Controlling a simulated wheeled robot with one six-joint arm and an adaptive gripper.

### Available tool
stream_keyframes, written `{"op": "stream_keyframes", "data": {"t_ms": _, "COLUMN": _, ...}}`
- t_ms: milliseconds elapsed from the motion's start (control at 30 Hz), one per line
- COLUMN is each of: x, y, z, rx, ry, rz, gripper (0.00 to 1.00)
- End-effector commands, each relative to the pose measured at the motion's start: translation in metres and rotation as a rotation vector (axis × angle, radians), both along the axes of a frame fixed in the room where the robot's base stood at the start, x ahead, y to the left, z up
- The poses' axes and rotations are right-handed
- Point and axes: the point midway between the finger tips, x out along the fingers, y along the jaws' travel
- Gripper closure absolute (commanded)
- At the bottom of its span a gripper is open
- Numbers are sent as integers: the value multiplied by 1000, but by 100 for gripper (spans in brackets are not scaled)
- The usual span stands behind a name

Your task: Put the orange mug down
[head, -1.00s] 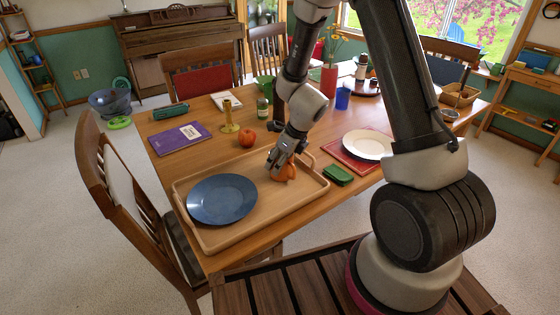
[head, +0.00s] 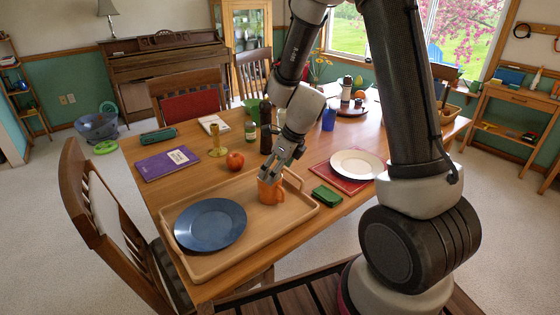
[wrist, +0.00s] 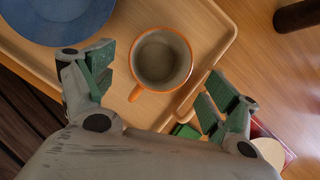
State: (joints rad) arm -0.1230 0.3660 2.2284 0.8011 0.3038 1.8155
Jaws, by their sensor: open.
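The orange mug (head: 271,191) stands upright on the wooden tray (head: 187,262), right of the blue plate (head: 210,224). In the wrist view the mug (wrist: 161,58) shows from above, with an orange rim, a pale, empty-looking inside and its handle toward the lower left. My gripper (head: 270,172) is open just above the mug. In the wrist view the fingers of my gripper (wrist: 158,85) are spread to either side of the mug, with gaps between them and it.
A red apple (head: 235,161) and a yellow candle holder (head: 217,140) stand behind the tray. A green box (head: 327,196) and a white plate (head: 357,164) on a red mat lie to the right.

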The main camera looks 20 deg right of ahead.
Motion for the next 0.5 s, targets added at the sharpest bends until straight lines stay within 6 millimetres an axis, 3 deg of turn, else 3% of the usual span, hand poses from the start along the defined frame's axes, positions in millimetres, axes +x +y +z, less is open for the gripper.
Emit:
{"op": "stream_keyframes", "data": {"t_ms": 200, "x": -10, "y": -9, "z": 34, "rx": 0, "ry": -2, "rz": 1, "gripper": 12}}
{"op": "stream_keyframes", "data": {"t_ms": 500, "x": -17, "y": -14, "z": 53, "rx": -20, "ry": -25, "rz": 69, "gripper": 12}}
